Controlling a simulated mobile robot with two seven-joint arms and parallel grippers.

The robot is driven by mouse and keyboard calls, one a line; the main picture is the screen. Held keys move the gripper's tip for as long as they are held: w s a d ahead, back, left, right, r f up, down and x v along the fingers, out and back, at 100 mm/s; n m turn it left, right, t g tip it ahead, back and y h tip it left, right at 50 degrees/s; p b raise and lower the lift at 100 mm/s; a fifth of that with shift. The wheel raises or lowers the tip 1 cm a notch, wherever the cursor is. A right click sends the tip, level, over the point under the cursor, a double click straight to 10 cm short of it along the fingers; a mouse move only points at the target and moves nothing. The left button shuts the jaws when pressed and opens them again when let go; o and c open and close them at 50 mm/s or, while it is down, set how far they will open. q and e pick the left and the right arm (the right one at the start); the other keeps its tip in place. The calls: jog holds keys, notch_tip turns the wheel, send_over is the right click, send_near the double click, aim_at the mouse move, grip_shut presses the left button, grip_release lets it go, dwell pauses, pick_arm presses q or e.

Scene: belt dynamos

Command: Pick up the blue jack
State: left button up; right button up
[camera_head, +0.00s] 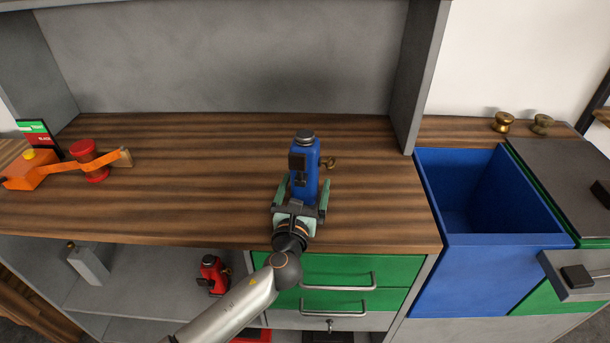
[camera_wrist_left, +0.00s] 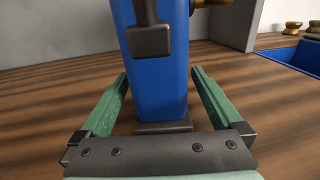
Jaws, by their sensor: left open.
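The blue jack (camera_head: 310,180) stands upright on the wooden worktop, with a black cap and a dark fitting on its side. It also fills the middle of the left wrist view (camera_wrist_left: 160,85), its top cut off there. My left gripper (camera_head: 303,192) is at the jack, its green fingers open on either side of the jack's lower body. In the left wrist view the left gripper (camera_wrist_left: 160,85) shows a gap between each finger and the jack. My right gripper is not seen.
A brass key-like piece (camera_head: 330,162) is right beside the jack. An open blue bin (camera_head: 490,240) stands at right. An orange belt device (camera_head: 65,165) with a red spool is at left. A red jack (camera_head: 213,275) is on the lower shelf. A grey back panel (camera_head: 230,60) rises behind.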

pick_arm(q)
grip_shut()
dwell(0.8)
jog(key=shift+r, duration=0.25)
